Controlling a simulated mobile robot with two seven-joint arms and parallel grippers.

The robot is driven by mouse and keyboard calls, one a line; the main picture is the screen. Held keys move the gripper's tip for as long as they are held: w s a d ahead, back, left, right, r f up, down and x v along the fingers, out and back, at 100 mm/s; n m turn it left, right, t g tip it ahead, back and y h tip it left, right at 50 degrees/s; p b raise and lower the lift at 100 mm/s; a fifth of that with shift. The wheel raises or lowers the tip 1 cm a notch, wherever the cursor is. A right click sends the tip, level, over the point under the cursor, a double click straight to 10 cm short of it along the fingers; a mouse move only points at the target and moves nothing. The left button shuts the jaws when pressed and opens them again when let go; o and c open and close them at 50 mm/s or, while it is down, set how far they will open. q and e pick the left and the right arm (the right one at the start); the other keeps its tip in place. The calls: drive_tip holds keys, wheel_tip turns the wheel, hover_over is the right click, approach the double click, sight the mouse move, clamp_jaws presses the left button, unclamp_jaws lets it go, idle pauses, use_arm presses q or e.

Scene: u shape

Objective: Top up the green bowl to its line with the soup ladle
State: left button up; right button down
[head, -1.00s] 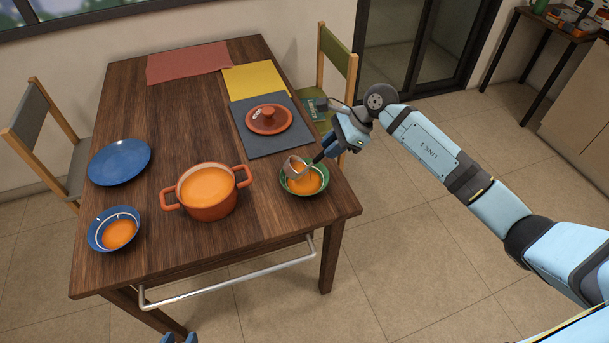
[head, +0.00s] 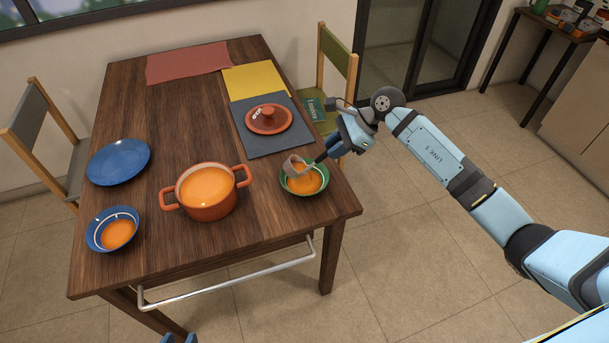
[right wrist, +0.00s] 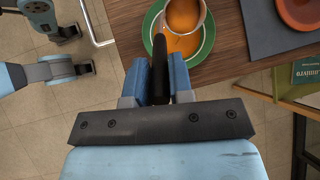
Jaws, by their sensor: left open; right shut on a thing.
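The green bowl (head: 302,190) stands at the table's front right corner with orange soup in it; it also shows in the right wrist view (right wrist: 207,45). My right gripper (head: 334,149) is shut on the dark handle of the soup ladle (head: 292,165), just right of the bowl. The ladle's cup is tilted over the bowl; in the right wrist view the cup (right wrist: 203,14) shows orange soup inside. The orange pot (head: 207,208) of soup stands left of the bowl. My left gripper (head: 180,338) is open and empty at the bottom edge, below the table.
A blue bowl (head: 93,233) with some soup and a blue plate (head: 120,161) are on the left. The pot's lid (head: 268,119) lies on a dark mat (head: 258,146) behind the green bowl. A metal rail (head: 230,281) runs along the table's front. Chairs stand at both sides.

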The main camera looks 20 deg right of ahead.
drive_tip(key=shift+s+d+f+t+y+b, duration=0.2)
drive_tip(key=shift+d+f+y+b, duration=0.25)
drive_tip(key=shift+d+y+b, duration=0.2)
drive_tip(key=shift+s+d+f+t+y+b, duration=0.1)
drive_tip(key=shift+s+d+f+y+b, duration=0.05)
drive_tip(key=shift+d+f+y+b, duration=0.4)
idle(2.2)
